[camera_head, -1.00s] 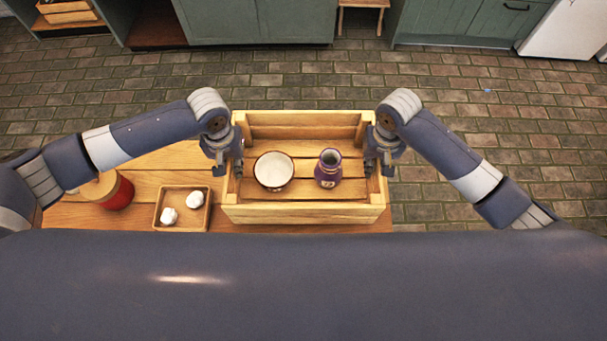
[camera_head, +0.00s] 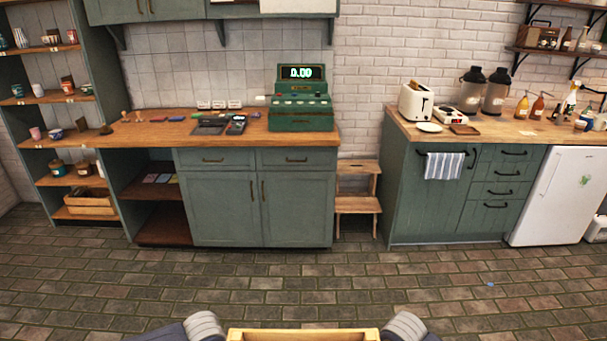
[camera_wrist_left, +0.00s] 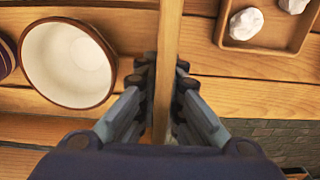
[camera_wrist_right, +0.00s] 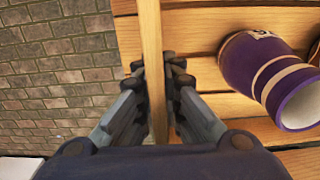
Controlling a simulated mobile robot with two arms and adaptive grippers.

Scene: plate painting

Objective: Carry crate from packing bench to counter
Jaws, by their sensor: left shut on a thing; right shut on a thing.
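The light wooden crate (camera_head: 303,334) shows only its far top edge at the bottom of the head view, between my two arms. In the left wrist view my left gripper (camera_wrist_left: 165,82) is shut on the crate's side wall (camera_wrist_left: 169,28). A white bowl with a brown rim (camera_wrist_left: 68,62) is inside the crate. In the right wrist view my right gripper (camera_wrist_right: 155,80) is shut on the opposite side wall (camera_wrist_right: 150,30). A purple vase with pale bands (camera_wrist_right: 262,72) is inside the crate. The packing bench (camera_wrist_left: 245,70) lies outside the left wall.
A wooden counter (camera_head: 160,132) with a green cash register (camera_head: 300,100) stands ahead. Another counter (camera_head: 480,135) with a toaster (camera_head: 416,102) is at right, with a step stool (camera_head: 357,203) between. A small tray (camera_wrist_left: 262,40) stays on the bench. Brick floor (camera_head: 270,285) ahead is clear.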

